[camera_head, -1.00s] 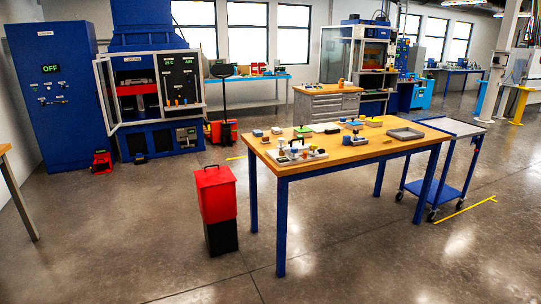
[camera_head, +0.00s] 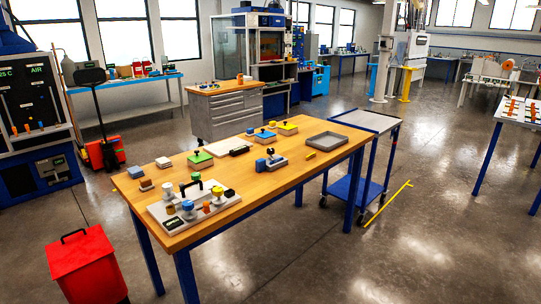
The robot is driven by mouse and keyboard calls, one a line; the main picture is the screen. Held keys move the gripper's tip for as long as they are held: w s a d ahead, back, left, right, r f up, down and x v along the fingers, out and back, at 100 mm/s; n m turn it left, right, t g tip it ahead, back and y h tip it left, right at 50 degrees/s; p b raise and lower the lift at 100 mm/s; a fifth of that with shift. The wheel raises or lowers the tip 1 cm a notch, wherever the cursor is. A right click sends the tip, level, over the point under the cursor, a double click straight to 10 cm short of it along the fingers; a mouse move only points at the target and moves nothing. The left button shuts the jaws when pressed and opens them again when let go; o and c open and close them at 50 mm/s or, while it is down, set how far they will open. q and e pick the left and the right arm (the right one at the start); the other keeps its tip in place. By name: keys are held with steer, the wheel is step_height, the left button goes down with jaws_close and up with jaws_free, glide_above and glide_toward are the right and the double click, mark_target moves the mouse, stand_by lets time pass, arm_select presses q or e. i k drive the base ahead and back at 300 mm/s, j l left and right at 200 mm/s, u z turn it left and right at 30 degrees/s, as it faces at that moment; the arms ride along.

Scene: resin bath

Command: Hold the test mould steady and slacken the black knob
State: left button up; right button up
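A wooden-topped table (camera_head: 225,178) with blue legs stands in the middle of the head view. A small grey-and-blue fixture (camera_head: 271,162) with a dark knob-like top (camera_head: 270,151) sits near its middle; this may be the test mould, but it is too small to be sure. A light board (camera_head: 205,221) at the front left of the table carries white, green, blue and yellow knobs and a black handle-like part. Neither of my grippers is in view, and nothing is seen touching the fixture.
A grey tray (camera_head: 326,141) lies at the table's right end. Several coloured blocks, including a green one (camera_head: 200,159), lie along the back. A blue trolley (camera_head: 357,188) stands close to the right, a red bin (camera_head: 87,268) at the front left. Floor is open at the front right.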

mark_target(269, 151)
steer(key=i+l+u, duration=0.15)
steer(key=u, duration=0.3)
steer(key=i+l+u, duration=0.25)
steer(key=u, duration=0.25)
steer(key=i+l+u, duration=0.1)
steer(key=l, duration=0.25)
steer(key=i+l+u, duration=0.1)
steer(key=i+l, duration=0.35)
steer(key=l, duration=0.25)
steer(key=i+l+u, duration=0.15)
steer(key=l, duration=0.2)
steer(key=i+l+u, duration=0.1)
steer(key=l, duration=0.25)
steer(key=i+l+u, duration=0.1)
steer(key=l, duration=0.3)
steer(key=i+l, duration=0.15)
steer(key=l, duration=0.25)
steer(key=i+l, duration=0.15)
steer(key=l, duration=0.25)
steer(key=i+l, duration=0.1)
steer(key=l, duration=0.25)
steer(key=i+l, duration=0.15)
steer(key=l, duration=0.25)
